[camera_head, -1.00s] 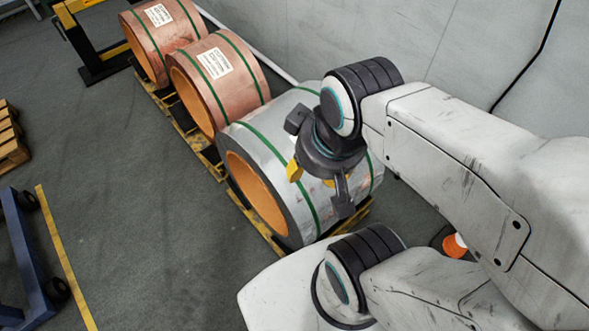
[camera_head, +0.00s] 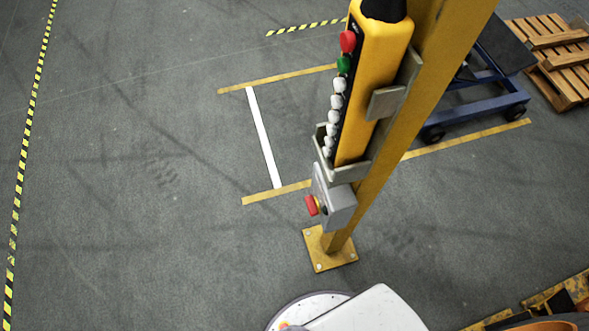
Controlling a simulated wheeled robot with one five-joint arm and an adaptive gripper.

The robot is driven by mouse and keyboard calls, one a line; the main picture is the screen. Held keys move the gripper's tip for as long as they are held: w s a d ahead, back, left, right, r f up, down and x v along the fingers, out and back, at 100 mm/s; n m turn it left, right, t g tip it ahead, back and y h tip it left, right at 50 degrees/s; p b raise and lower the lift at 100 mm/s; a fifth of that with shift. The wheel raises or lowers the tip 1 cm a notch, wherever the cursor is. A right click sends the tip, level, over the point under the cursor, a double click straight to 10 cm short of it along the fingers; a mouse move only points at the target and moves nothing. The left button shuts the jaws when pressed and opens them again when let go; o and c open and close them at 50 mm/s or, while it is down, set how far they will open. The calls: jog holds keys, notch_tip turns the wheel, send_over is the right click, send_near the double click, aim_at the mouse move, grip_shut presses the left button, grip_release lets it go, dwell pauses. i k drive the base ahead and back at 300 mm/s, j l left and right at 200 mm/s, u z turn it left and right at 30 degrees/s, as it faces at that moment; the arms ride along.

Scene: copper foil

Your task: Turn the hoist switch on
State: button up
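A small grey switch box (camera_head: 341,205) is mounted low on a slanting yellow post (camera_head: 385,170) in the head view. A red knob (camera_head: 311,205) with a bit of yellow at its base sticks out of the box's left face. Its setting is too small to tell. Above it, a yellow pendant (camera_head: 376,60) with one red, one green and several white buttons sits in a grey bracket (camera_head: 347,172). My gripper is not in view.
The post stands on a yellow base plate (camera_head: 330,250) on the grey floor. A blue cart (camera_head: 480,92) and a wooden pallet (camera_head: 560,60) are behind it on the right. Coil racking (camera_head: 520,318) edges in at bottom right. The floor to the left is clear.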

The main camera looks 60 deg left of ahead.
aim_at(312, 204)
jog(key=u, duration=2.15)
jog(key=i+j, duration=0.2)
jog(key=j, duration=0.35)
jog(key=i+j, duration=0.25)
jog(key=j, duration=0.25)
jog(key=i+j+u, duration=0.1)
jog(key=j, duration=0.45)
jog(key=i+j, duration=0.35)
jog(key=j, duration=0.15)
jog(key=i+j, duration=0.2)
jog(key=j, duration=0.3)
jog(key=i+j+u, duration=0.1)
jog(key=i+j, duration=0.15)
jog(key=j, duration=0.25)
jog(key=i+j, duration=0.25)
jog(key=j, duration=0.25)
jog(key=i+j, duration=0.25)
jog(key=j, duration=0.25)
